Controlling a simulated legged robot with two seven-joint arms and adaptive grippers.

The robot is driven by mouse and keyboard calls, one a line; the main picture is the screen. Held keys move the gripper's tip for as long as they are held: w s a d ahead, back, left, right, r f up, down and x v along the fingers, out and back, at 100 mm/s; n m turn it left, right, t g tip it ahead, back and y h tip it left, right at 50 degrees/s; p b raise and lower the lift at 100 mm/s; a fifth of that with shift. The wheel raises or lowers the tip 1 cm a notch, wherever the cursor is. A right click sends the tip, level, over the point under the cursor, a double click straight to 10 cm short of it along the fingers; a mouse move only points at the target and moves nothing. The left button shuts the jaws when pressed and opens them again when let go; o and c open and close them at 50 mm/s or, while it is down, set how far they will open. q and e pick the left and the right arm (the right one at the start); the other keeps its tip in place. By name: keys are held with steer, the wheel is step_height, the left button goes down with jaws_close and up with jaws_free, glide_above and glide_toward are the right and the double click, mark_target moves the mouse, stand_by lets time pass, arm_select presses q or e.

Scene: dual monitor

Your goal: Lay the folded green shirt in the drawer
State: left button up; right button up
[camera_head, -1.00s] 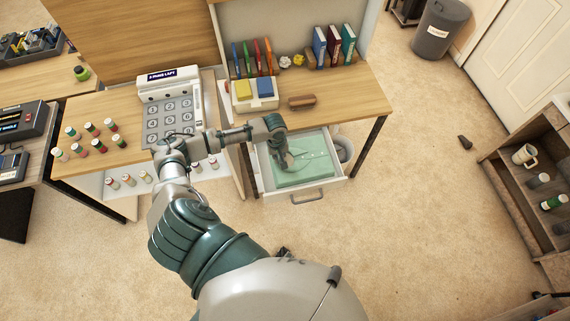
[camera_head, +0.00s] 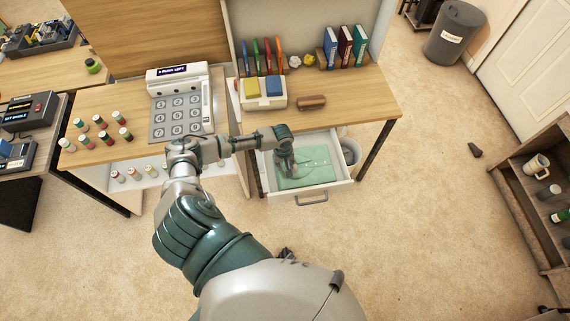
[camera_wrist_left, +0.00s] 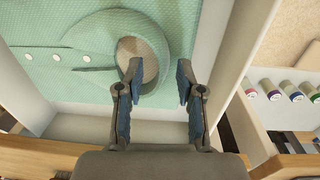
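The folded green shirt (camera_head: 316,157) lies flat inside the open white drawer (camera_head: 341,186) under the desk. In the left wrist view the shirt (camera_wrist_left: 40,85) shows white buttons and a round collar. My left gripper (camera_head: 287,170) is over the left part of the shirt, inside the drawer's outline. In the left wrist view my left gripper (camera_wrist_left: 158,82) has its fingers spread apart, with nothing held between them. One fingertip overlaps the collar opening; I cannot tell whether it touches the cloth. My right gripper is not in view.
The desk (camera_head: 365,95) above holds a brown block (camera_head: 312,102), a tray with yellow and blue blocks, and upright binders. A keypad machine (camera_head: 180,105) and several small bottles stand to the left. A bin (camera_head: 350,152) stands right of the drawer. The floor in front is clear.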

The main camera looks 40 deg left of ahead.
arm_select(q)
steer(key=shift+a, duration=0.1)
steer(key=shift+a+r, duration=0.1)
steer(key=shift+r, duration=0.2)
step_height(320, 180, up, 11)
steer(key=p, duration=0.2)
steer(key=shift+s+a+r, duration=0.2)
steer(key=shift+s, duration=0.05)
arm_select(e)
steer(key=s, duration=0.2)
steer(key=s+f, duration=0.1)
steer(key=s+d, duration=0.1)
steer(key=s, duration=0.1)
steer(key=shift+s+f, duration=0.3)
arm_select(q)
steer(key=shift+a, duration=0.2)
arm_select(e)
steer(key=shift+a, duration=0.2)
arm_select(q)
steer(key=shift+f, duration=0.1)
